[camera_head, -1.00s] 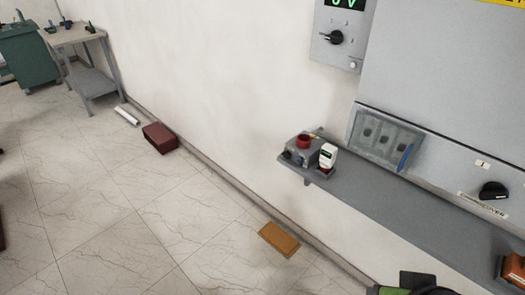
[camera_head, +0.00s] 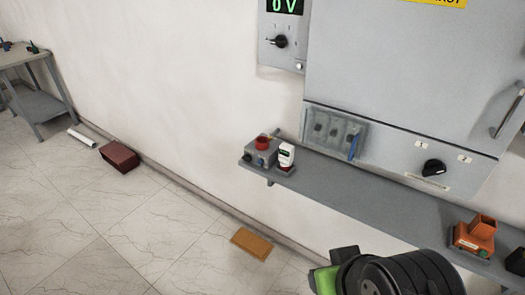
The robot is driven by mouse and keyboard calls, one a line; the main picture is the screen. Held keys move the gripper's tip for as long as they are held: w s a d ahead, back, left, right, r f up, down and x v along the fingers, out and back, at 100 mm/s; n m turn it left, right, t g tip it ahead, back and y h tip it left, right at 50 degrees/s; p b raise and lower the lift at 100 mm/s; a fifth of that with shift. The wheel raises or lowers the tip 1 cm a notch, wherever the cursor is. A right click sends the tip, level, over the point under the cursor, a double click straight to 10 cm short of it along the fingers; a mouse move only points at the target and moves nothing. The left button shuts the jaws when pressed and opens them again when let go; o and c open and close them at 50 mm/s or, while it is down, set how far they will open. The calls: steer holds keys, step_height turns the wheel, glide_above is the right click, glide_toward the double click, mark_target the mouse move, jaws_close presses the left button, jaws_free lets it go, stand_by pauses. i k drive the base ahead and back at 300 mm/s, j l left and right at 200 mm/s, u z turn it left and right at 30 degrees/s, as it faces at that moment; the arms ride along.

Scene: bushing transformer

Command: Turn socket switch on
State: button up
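No part is plainly labelled as the socket switch. A black rotary knob (camera_head: 433,168) sits on the lower front of the grey cabinet, between small plates marked 1 and 2. Another black rotary knob (camera_head: 279,41) is on the grey panel with a green display (camera_head: 284,5) at the upper left of the cabinet. A clear-covered box with several dark switches or sockets (camera_head: 334,134) is on the cabinet's lower left. A black and green part of my arm shows at the bottom right, below the shelf, apart from these. No gripper fingers can be made out.
A grey shelf (camera_head: 350,185) runs below the cabinet. It bears a grey box with a red button (camera_head: 262,147), a white device (camera_head: 286,157) and an orange device (camera_head: 474,235). A dark red box (camera_head: 118,157) and an orange-brown block (camera_head: 251,243) lie on the floor. Open floor is at left.

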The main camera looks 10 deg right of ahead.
mark_target(247, 159)
steer(key=i+j+u, duration=0.4)
steer(key=j, duration=0.15)
steer(key=i+j+u, duration=0.25)
steer(key=j+u, duration=0.2)
steer(key=i+j+u, duration=0.4)
